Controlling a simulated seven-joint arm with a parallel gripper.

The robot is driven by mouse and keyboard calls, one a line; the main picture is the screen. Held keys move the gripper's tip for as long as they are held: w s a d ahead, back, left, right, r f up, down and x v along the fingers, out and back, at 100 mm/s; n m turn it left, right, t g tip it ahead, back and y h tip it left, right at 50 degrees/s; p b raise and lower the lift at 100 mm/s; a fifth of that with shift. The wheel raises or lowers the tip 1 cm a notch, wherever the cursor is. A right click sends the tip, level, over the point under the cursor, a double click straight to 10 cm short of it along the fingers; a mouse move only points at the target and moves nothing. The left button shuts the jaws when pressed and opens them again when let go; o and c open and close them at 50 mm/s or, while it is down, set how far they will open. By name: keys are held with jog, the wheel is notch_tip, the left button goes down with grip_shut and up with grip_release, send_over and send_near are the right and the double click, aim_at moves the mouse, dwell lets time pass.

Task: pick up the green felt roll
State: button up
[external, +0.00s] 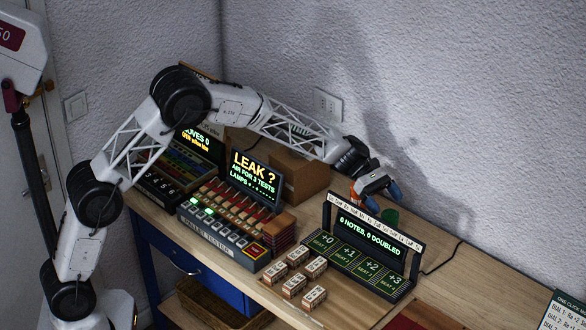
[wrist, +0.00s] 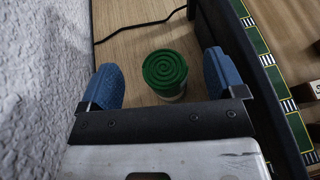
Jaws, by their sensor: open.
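The green felt roll (wrist: 165,70) shows its spiral top in the wrist view, standing upright on the wooden bench with a pale part low on its near side. In the external view its green side (external: 391,217) shows behind the seat device, below my gripper. My gripper (wrist: 165,85) has blue fingertips spread wide. It is open and empty, with the roll in the gap between the fingers in the wrist view. In the external view my gripper (external: 382,192) is above the roll; I cannot tell the exact height.
The seat device (external: 375,240) with its dark display stands just in front of the roll. The white wall (wrist: 40,90) is close on the other side. A black cable (wrist: 135,27) lies on the bench beyond the roll. Several small labelled blocks (external: 294,287) lie at the front.

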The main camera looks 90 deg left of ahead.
aim_at(389, 213)
notch_tip(389, 213, down, 3)
jog(key=shift+r, duration=0.1)
jog(key=shift+x, duration=0.95)
jog(key=shift+w+d+f, duration=0.3)
jog(key=shift+w+d, duration=0.05)
jog(key=shift+d, duration=0.05)
jog(key=c, duration=1.3)
jog(key=shift+o, duration=0.2)
jog(key=shift+r, duration=0.1)
jog(key=shift+r, duration=4.95)
